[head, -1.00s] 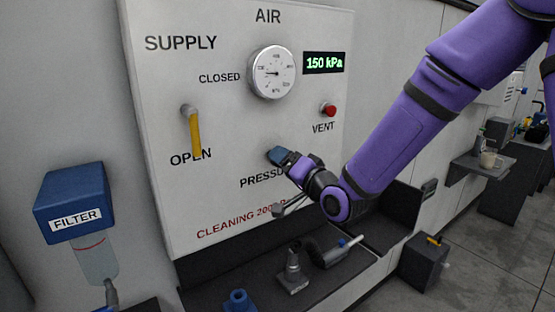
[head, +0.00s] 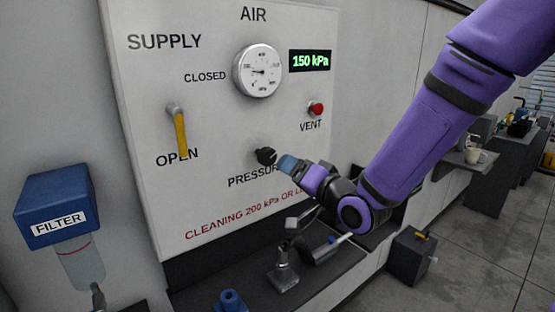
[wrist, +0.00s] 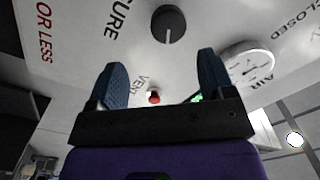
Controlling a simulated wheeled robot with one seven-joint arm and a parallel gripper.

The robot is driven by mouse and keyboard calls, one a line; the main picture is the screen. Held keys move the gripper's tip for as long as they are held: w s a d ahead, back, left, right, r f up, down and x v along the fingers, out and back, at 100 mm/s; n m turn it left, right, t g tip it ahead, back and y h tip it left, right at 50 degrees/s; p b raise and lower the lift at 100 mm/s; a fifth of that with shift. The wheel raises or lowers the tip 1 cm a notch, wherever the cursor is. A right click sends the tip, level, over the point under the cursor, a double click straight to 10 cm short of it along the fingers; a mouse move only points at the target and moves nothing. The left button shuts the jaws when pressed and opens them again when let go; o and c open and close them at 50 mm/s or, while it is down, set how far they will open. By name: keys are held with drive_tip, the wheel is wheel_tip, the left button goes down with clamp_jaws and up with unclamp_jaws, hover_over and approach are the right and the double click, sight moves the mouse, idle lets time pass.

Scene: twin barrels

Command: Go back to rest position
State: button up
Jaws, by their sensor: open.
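My gripper (head: 287,163) is on the end of my purple arm, just right of the black pressure knob (head: 266,156) on the white air panel (head: 215,110). In the wrist view my gripper (wrist: 163,80) shows two blue fingers set wide apart with nothing between them. The knob (wrist: 169,23) stands beyond the fingertips, apart from them. The display (head: 310,61) reads 150 kPa. The yellow supply lever (head: 180,132) points down to OPEN. The red vent button (head: 316,109) is above my gripper.
A round gauge (head: 257,70) is on the panel. A blue filter (head: 56,205) hangs at the left. Below my arm, a dark shelf (head: 205,285) holds a metal nozzle (head: 284,268). A dark box (head: 410,258) stands right of it. Open floor (head: 470,270) lies at the right.

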drive_tip(key=s+d+r+n+g+h, duration=0.1)
drive_tip(key=s+d+r+h, duration=0.15)
drive_tip(key=d, duration=0.25)
drive_tip(key=s+d+r+g+h, duration=0.1)
drive_tip(key=s+d+g+h, duration=0.1)
drive_tip(key=d+h, duration=0.25)
drive_tip(key=s+d+r+n+g+h, duration=0.1)
drive_tip(key=s+d+r+h, duration=0.15)
drive_tip(key=d, duration=0.25)
drive_tip(key=s+d+r+g, duration=0.1)
drive_tip(key=s+d, duration=0.3)
drive_tip(key=s, duration=0.6)
drive_tip(key=s+d+r+g+h, duration=0.1)
drive_tip(key=s+d+g, duration=0.3)
drive_tip(key=s, duration=0.5)
drive_tip(key=shift+s+r, duration=0.25)
drive_tip(key=shift+s, duration=0.1)
drive_tip(key=shift+d, duration=0.1)
idle(1.1)
